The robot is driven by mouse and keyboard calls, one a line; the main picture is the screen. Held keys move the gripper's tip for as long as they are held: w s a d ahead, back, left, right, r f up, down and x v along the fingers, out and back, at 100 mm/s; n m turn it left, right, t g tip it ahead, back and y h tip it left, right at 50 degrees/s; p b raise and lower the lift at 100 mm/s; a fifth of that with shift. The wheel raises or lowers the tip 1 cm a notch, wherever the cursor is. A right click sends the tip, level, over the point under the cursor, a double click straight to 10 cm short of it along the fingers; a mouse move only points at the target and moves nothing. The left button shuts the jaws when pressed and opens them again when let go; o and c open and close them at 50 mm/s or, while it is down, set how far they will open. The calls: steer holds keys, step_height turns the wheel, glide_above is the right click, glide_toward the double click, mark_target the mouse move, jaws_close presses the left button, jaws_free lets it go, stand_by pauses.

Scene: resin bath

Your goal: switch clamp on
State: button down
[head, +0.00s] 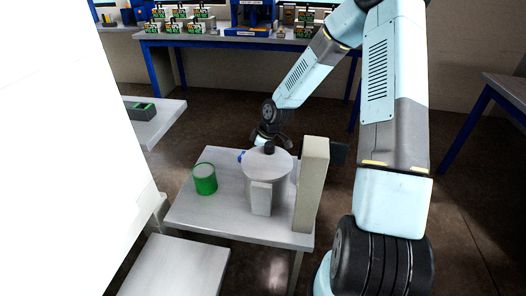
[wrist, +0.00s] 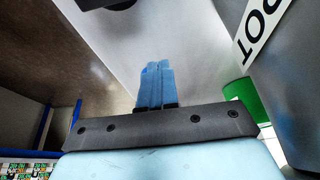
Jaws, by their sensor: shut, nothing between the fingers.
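No part can be told for certain as the clamp or its switch. A grey round bath (head: 268,165) with a flat lid, a dark knob and a box on its front stands on a small table (head: 205,219). A tall beige upright block (head: 311,185) stands just right of it, with a dark panel behind. My gripper (head: 241,156) is low behind the bath, mostly hidden by it; only a bit of blue finger shows. In the wrist view my gripper (wrist: 154,68) has its blue fingers together, with nothing between them. Whether they touch anything cannot be told.
A green pot (head: 205,180) stands on the table left of the bath; green also shows in the wrist view (wrist: 246,98), near a white label (wrist: 262,25) reading "POT", partly cut off. A white panel (head: 60,150) blocks the left. The table's front-left is bare.

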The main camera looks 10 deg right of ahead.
steer(key=shift+w+a, duration=0.25)
steer(key=shift+a, duration=0.3)
steer(key=shift+w+a, duration=0.2)
steer(key=shift+a, duration=0.35)
steer(key=shift+s+a, duration=0.45)
steer(key=shift+a, duration=0.15)
steer(key=shift+w+d, duration=0.15)
steer(key=shift+w+d, duration=0.5)
